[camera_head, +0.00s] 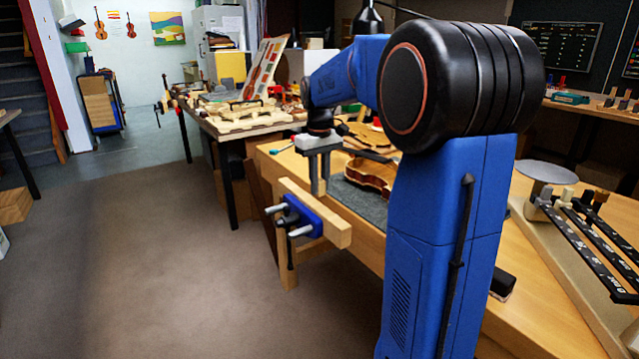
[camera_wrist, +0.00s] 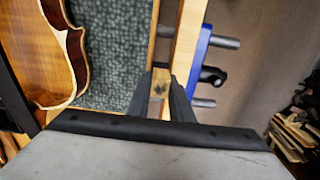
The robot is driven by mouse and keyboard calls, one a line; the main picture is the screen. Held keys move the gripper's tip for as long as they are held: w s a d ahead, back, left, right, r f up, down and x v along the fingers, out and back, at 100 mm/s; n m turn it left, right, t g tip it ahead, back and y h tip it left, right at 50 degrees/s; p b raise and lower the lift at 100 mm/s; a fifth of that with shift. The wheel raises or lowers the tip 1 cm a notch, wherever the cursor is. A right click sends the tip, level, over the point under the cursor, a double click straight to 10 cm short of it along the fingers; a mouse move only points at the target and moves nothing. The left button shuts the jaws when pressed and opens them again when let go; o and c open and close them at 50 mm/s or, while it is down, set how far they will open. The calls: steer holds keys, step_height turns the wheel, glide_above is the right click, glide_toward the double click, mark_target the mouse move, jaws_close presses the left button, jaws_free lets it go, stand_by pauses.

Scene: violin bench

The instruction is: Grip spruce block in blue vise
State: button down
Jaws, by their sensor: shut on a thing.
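The blue vise (camera_head: 300,216) is on the front edge of the workbench, with a long pale wooden jaw (camera_head: 328,222) and metal rods. In the wrist view its blue part (camera_wrist: 201,48) lies just right of the wooden jaw (camera_wrist: 188,42), and a narrow gap separates that jaw from the bench edge. My gripper (camera_head: 319,186) is above the vise, pointing down. It is shut on the small pale spruce block (camera_wrist: 158,84), seen between the fingertips in the wrist view. The block is mostly hidden by the fingers; I cannot tell whether its lower end is inside the gap.
A violin body (camera_head: 371,173) lies on a grey-green mat (camera_head: 362,205) beside the gripper; its edge also shows in the wrist view (camera_wrist: 72,60). A second bench (camera_head: 236,124) with clutter stands behind. Open floor (camera_head: 150,260) lies in front and left.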

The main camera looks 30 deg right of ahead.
steer(key=shift+f, duration=0.6)
steer(key=c, duration=1.5)
jaws_free()
steer(key=shift+r, duration=0.15)
step_height(320, 180, up, 17)
steer(key=shift+a, duration=0.15)
